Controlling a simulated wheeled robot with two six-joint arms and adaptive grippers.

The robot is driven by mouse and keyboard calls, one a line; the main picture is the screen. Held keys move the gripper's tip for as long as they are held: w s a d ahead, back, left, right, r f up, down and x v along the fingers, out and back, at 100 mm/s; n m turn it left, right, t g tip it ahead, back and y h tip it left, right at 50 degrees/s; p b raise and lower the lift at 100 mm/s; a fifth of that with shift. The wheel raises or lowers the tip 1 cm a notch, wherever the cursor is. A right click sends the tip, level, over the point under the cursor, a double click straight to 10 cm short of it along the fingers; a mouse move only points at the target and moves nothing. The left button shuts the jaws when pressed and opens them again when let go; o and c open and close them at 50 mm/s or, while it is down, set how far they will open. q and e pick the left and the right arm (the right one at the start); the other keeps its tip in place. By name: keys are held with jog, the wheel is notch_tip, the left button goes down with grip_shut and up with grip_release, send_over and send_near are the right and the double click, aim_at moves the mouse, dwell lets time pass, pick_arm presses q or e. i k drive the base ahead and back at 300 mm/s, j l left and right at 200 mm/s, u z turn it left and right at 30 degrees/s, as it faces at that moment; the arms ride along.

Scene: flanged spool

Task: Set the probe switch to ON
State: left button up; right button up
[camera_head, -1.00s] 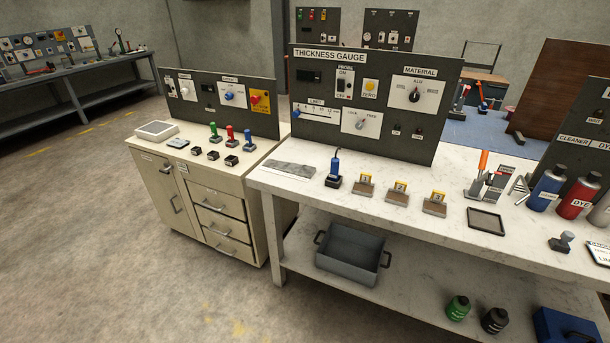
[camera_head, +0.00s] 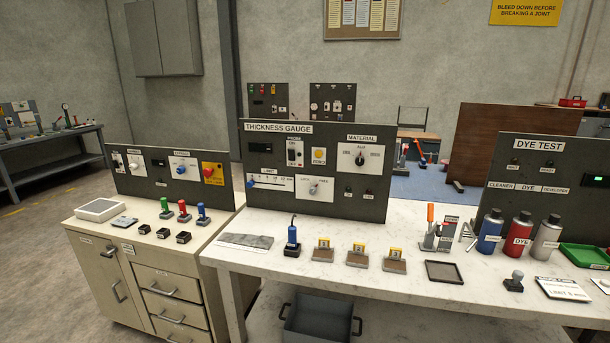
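The probe switch (camera_head: 295,152) is a small dark rocker on a white plate, with ON marked above and OFF below. It sits on the upper left part of the dark thickness gauge panel (camera_head: 225,187), under the PROBE label. Its position is too small to tell. A blue probe (camera_head: 293,236) stands upright in a holder on the bench in front of the panel. Neither of my grippers is in view.
The white bench (camera_head: 415,222) carries several numbered blocks (camera_head: 360,254), a dark tray (camera_head: 443,272) and spray cans (camera_head: 518,232). A cream cabinet (camera_head: 110,245) with a control panel stands at left. The bench in front of the gauge panel is partly clear.

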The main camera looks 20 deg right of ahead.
aim_at(291, 151)
jog(key=i+j, duration=0.5)
jog(key=j, duration=0.25)
jog(key=i+j, duration=0.2)
jog(key=j, duration=0.15)
jog(key=i+j, duration=0.25)
jog(key=j, duration=0.15)
